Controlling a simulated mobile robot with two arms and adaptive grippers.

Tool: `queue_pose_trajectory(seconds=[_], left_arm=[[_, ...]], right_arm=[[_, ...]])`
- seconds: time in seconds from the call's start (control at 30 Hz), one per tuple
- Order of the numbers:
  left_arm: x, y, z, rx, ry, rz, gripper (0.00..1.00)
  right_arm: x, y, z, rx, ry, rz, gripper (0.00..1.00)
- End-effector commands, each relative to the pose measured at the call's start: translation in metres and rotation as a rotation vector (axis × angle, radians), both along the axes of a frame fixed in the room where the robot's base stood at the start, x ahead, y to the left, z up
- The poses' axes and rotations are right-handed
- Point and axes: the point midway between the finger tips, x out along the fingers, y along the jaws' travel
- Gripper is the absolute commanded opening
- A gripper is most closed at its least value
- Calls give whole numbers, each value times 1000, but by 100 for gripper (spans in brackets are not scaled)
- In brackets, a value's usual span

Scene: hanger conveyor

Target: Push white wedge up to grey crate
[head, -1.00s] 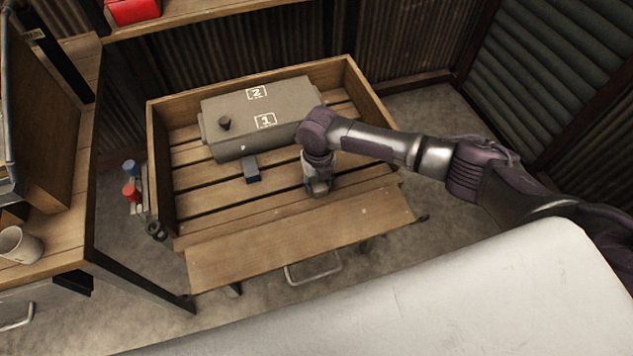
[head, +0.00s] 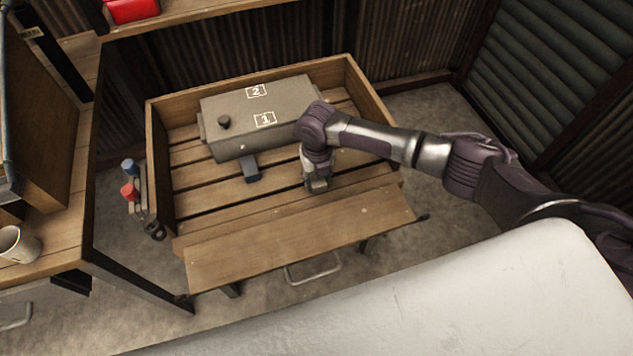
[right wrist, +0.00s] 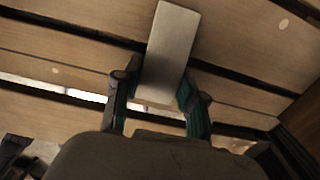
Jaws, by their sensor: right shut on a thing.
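The grey crate (head: 225,146), a long box marked 1 and 2 with a dark knob, lies at the back of a slatted wooden cart. My right gripper (head: 318,184) is low over the slats, to the front right of the crate. In the right wrist view my right gripper (right wrist: 158,98) is shut on the near end of the white wedge (right wrist: 172,48), a pale long block that sticks out beyond the fingers over the slats. In the head view my gripper and wrist mostly hide this wedge. My left gripper is not in view.
The cart's wooden rim (head: 160,170) bounds the slats at left, back and right. A lowered wooden flap (head: 300,235) is in front. Slats between block and gripper are clear.

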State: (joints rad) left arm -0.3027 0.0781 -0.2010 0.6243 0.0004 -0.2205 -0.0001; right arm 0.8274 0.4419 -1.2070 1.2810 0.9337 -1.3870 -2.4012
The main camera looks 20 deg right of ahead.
Motion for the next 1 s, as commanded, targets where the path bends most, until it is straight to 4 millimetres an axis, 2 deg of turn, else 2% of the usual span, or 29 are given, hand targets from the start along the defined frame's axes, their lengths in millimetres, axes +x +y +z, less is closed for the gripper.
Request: queue_pose_trajectory(seconds=[0.43,1.0], left_arm=[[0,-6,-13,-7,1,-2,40],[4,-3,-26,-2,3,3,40]], right_arm=[[14,1,-2,2,-1,0,16],[31,2,-2,1,0,0,16]])
